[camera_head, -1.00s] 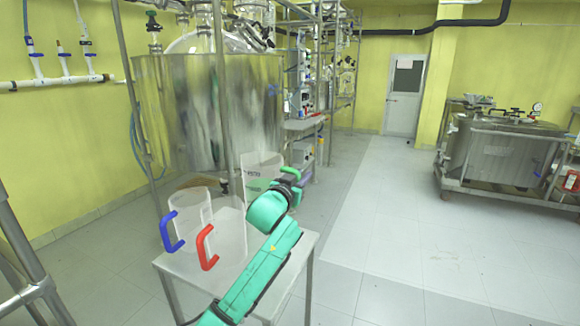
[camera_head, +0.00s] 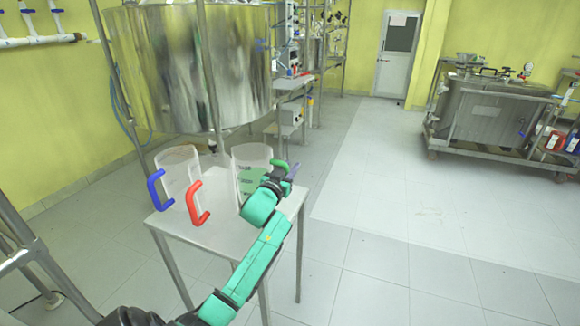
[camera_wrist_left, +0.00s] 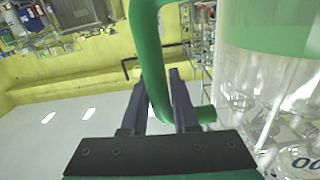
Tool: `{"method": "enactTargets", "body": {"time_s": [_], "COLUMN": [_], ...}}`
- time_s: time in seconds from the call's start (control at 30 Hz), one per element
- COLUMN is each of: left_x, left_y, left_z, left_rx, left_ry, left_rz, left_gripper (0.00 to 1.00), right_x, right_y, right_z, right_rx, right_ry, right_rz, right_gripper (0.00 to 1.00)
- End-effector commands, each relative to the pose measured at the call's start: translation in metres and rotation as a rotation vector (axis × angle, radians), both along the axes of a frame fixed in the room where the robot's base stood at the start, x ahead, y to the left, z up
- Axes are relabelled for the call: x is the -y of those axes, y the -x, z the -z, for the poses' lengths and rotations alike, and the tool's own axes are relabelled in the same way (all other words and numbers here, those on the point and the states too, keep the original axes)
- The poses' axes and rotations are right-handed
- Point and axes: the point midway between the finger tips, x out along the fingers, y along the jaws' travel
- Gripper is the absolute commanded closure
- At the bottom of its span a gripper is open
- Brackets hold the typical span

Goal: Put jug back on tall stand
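A clear jug (camera_head: 248,160) with a green band and green handle (camera_head: 279,163) is over the back right part of the grey metal stand (camera_head: 215,235). My arm covers part of its base, so I cannot tell whether it touches the top. My left gripper (camera_head: 290,171) is at the handle. In the left wrist view, its dark fingers (camera_wrist_left: 158,85) sit either side of the green handle (camera_wrist_left: 140,35), apparently shut on it, with the jug wall (camera_wrist_left: 255,75) to the right. My right gripper is not in view.
A clear jug with a blue handle (camera_head: 156,189) stands on the stand's left. A red handle (camera_head: 198,203) is nearer the front; its clear body is hard to see. A large steel vessel (camera_head: 180,75) stands behind. Floor on the right (camera_head: 400,200) is clear.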

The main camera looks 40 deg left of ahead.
Motion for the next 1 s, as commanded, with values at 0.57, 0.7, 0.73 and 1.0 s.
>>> {"method": "enactTargets", "body": {"time_s": [0.57,0.7,0.73,1.0], "left_x": [0.005,0.014,0.015,0.033], "left_y": [0.015,0.040,0.046,0.099], "left_z": [-0.002,-0.001,-0.001,-0.001], "left_rx": [-0.001,-0.003,-0.003,-0.001], "left_ry": [0.000,0.002,0.002,0.003], "left_rz": [0.001,0.001,0.001,0.001], "left_gripper": [0.45,0.45,0.45,0.45], "right_x": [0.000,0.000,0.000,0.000], "right_y": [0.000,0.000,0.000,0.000], "right_z": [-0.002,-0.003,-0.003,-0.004], "right_rx": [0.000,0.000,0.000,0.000], "right_ry": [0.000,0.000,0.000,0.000], "right_rz": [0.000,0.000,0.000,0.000], "right_gripper": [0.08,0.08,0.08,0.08]}}
